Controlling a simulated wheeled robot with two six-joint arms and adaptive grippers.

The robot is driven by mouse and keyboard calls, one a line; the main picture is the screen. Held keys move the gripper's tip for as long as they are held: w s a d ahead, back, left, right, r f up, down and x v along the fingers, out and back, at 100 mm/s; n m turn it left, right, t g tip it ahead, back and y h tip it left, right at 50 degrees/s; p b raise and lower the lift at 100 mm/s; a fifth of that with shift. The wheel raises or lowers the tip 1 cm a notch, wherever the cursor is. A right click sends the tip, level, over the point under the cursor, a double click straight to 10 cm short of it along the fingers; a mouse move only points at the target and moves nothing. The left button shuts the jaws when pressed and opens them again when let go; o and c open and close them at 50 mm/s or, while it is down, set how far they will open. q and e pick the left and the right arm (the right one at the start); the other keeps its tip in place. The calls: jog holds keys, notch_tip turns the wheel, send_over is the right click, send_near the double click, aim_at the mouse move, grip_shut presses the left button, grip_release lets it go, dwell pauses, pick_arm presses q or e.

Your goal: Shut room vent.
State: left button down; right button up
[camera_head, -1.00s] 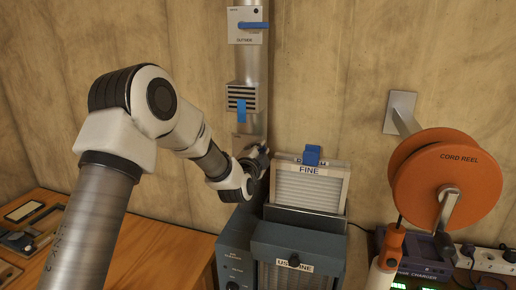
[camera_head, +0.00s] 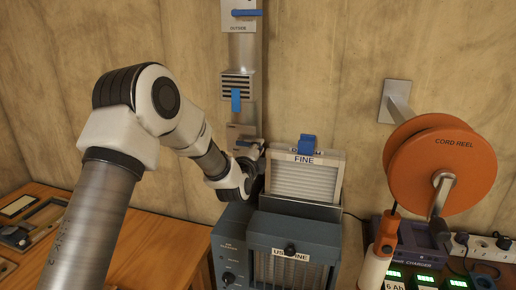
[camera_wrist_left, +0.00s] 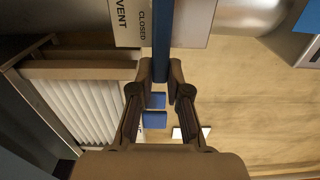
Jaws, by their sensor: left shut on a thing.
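The room vent's plate (camera_head: 238,130) is the lowest one on the metal duct, mostly hidden behind my left gripper (camera_head: 255,153) in the head view. In the left wrist view the plate (camera_wrist_left: 191,22) shows the words VENT and CLOSED. A blue lever (camera_wrist_left: 162,32) runs across this plate and down between my fingertips. My left gripper (camera_wrist_left: 161,72) is shut on the blue lever. Where the lever points on the plate's markings is hard to tell. My right gripper is not in view.
Above on the duct are a louvred vent with a blue tab (camera_head: 236,98) and a plate with a blue lever (camera_head: 246,13). The air cleaner (camera_head: 233,247) with a FINE filter (camera_head: 304,181) stands close below my gripper. An orange cord reel (camera_head: 440,165) is at right.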

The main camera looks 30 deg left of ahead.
pick_arm(q)
jog(key=c, duration=1.1)
grip_release()
jog(key=shift+a, duration=0.1)
jog(key=v, duration=1.2)
jog(key=shift+f, duration=0.15)
